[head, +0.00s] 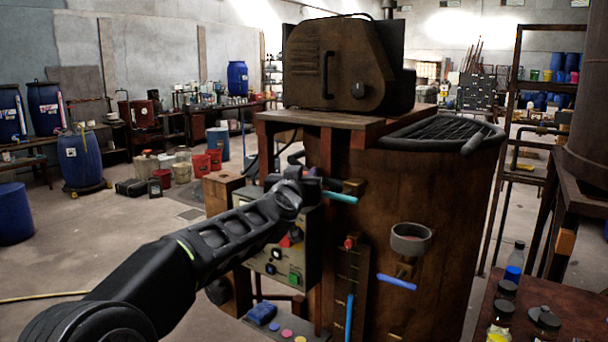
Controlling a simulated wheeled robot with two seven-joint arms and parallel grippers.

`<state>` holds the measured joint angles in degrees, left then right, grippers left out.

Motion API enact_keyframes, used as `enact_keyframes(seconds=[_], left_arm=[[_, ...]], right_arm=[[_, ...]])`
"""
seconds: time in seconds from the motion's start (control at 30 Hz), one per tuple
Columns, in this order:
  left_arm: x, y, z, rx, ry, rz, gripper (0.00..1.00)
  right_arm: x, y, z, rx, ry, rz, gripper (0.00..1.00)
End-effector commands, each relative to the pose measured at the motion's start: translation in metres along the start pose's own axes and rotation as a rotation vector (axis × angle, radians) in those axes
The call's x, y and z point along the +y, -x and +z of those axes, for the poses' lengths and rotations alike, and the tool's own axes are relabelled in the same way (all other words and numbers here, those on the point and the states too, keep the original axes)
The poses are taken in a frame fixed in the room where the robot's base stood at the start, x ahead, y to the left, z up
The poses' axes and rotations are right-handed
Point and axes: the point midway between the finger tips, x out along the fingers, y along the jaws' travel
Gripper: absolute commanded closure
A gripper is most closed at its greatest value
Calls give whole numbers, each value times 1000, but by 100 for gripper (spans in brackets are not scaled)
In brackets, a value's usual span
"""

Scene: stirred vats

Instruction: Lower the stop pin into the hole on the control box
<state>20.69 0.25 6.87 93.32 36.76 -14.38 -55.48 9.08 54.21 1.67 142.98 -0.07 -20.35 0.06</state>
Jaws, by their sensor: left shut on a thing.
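The control box (268,262) is an olive-grey box with black and green buttons, fixed at the left side of the large brown vat (445,200). My left gripper (314,187) is above the box's upper right part, in front of the vat. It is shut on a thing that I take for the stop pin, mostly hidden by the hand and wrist. The hole in the box cannot be made out. A red part (290,238) shows on the upper box, partly behind my forearm. My right gripper is not in view.
A cyan handle (342,197) sticks out close to the gripper. A blue handle (397,282) and a grey cup (411,238) stand out from the vat. A motor housing (345,65) sits above. Bottles (514,272) stand on a table at right.

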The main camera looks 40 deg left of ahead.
Motion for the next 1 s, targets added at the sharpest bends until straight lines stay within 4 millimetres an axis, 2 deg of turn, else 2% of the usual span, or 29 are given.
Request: enact_keyframes(seconds=[0.53, 1.0], left_arm=[[0, 0, 1, 0, 0, 0, 100], [0, 0, 11, 0, -1, 0, 100]], right_arm=[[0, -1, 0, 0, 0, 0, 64], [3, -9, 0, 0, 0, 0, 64]])
